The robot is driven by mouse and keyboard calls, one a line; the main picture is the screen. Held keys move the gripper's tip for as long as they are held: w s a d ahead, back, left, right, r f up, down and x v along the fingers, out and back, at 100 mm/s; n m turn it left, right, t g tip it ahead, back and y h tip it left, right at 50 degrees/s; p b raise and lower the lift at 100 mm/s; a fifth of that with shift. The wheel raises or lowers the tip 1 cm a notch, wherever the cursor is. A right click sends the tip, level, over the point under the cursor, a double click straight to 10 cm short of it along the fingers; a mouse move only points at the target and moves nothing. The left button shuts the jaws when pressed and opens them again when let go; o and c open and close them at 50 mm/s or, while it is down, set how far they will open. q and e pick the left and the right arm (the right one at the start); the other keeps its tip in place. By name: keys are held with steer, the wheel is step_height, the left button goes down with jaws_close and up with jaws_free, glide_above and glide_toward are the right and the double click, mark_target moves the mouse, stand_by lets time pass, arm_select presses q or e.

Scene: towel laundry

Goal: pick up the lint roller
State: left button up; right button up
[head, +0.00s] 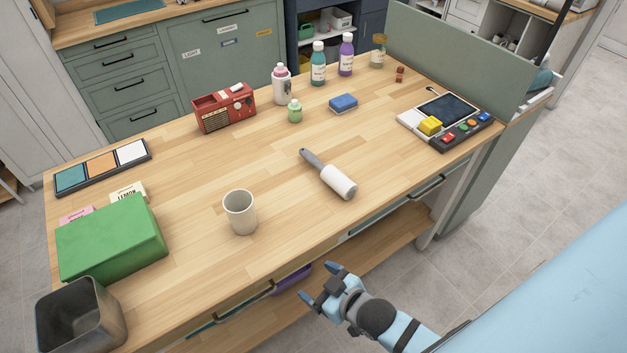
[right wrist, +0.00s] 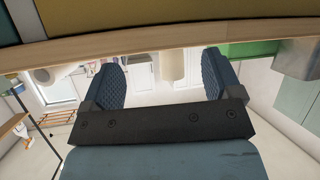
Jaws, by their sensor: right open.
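The lint roller (head: 337,182) lies on the wooden table with its white roll toward the lower right and its grey handle (head: 311,159) toward the upper left. My right gripper (head: 318,282) is open and empty in front of the table's near edge, apart from the lint roller. In the right wrist view, the two dark fingers of my right gripper (right wrist: 162,78) stand wide apart near the table edge, with nothing between them that they touch. The lint roller cannot be made out for certain in the right wrist view. My left gripper is not in view.
A beige cup (head: 240,212) stands left of the lint roller. A green box (head: 110,238) and a metal bin (head: 80,318) are at the left. A blue sponge (head: 343,103) and a control panel (head: 446,137) lie farther back. The tabletop (head: 290,205) around the roller is clear.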

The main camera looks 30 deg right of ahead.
steer(key=w+a+r+n+g+y+b, duration=0.1)
steer(key=w+a+r+n+g+y, duration=0.1)
steer(key=w+a+r+n+y, duration=0.55)
steer(key=w+a+r+n+g+y+b, duration=0.15)
steer(key=w+r+n+y, duration=0.5)
steer(key=n, duration=0.65)
steer(key=r+n+g+h+b, duration=0.1)
steer(key=n+g+h+b, duration=0.2)
steer(key=n+g+h, duration=0.95)
glide_above(335, 172)
steer(key=t+h, duration=0.4)
steer(key=h, duration=0.1)
steer(key=shift+n, duration=0.3)
step_height(335, 172, down, 7)
steer(key=shift+d+f+p, duration=0.15)
steer(key=shift+f+p, duration=0.05)
steer(key=shift+p, duration=0.55)
steer(key=shift+f, duration=0.6)
step_height(335, 172, down, 4)
steer(key=shift+f+p, duration=0.15)
steer(key=shift+p, duration=0.55)
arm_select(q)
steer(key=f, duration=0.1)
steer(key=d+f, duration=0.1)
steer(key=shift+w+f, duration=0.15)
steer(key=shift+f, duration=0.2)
arm_select(e)
steer(key=c, duration=1.1)
